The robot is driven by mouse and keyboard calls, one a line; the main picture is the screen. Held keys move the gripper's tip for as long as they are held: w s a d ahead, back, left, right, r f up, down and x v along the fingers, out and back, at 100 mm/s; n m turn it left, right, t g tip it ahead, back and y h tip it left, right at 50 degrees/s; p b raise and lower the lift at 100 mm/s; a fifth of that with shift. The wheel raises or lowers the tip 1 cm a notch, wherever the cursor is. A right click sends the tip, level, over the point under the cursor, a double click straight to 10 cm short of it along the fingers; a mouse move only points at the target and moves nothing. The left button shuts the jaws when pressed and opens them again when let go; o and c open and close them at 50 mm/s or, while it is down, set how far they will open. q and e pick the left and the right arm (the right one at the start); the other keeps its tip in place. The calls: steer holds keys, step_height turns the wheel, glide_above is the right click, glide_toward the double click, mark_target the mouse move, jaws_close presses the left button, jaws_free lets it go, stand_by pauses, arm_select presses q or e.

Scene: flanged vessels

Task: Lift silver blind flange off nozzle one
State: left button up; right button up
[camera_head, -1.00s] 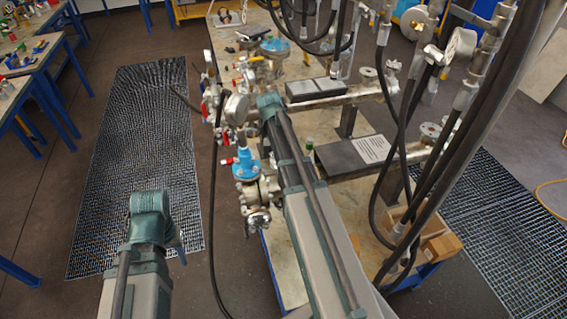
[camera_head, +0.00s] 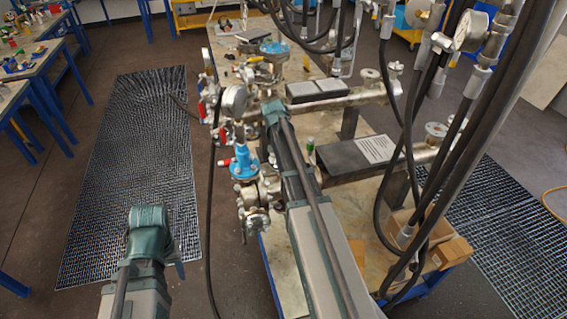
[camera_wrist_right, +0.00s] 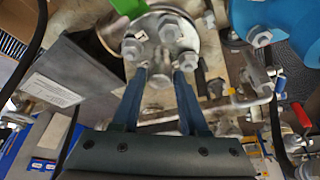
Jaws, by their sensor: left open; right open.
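A silver round flange with several bolts (camera_wrist_right: 158,38) is in the right wrist view, just beyond my right gripper (camera_wrist_right: 160,75). The right gripper's two blue fingers are apart, with their tips close to the flange's near edge; I cannot tell whether they touch it. In the head view my right arm reaches over the bench, and its gripper is hidden. I cannot tell which nozzle is number one. My left gripper (camera_head: 179,264) shows only as a small part below its wrist, over the floor, well away from the vessels.
A blue-topped valve (camera_head: 243,163) and a pressure gauge (camera_head: 233,100) stand beside my right arm. Black hoses (camera_head: 408,150) hang on the right.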

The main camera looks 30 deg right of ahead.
steer(key=shift+b+x, duration=0.45)
steer(key=shift+x, duration=0.55)
arm_select(q)
steer(key=shift+f, duration=0.85)
arm_select(e)
steer(key=shift+r, duration=0.1)
steer(key=shift+c, duration=0.2)
jaws_close()
arm_select(q)
steer(key=shift+r, duration=0.1)
arm_select(e)
steer(key=shift+r, duration=0.1)
steer(key=shift+r+p, duration=0.55)
steer(key=shift+p, duration=0.2)
step_height(320, 180, up, 3)
steer(key=p, duration=0.2)
steer(key=shift+f+p, duration=0.2)
steer(key=shift+p, duration=0.1)
arm_select(q)
step_height(320, 180, up, 5)
steer(key=shift+f+p, duration=0.1)
steer(key=shift+p, duration=0.45)
arm_select(e)
steer(key=s+a+r, duration=0.1)
steer(key=s+a, duration=1)
steer(key=shift+s, duration=0.3)
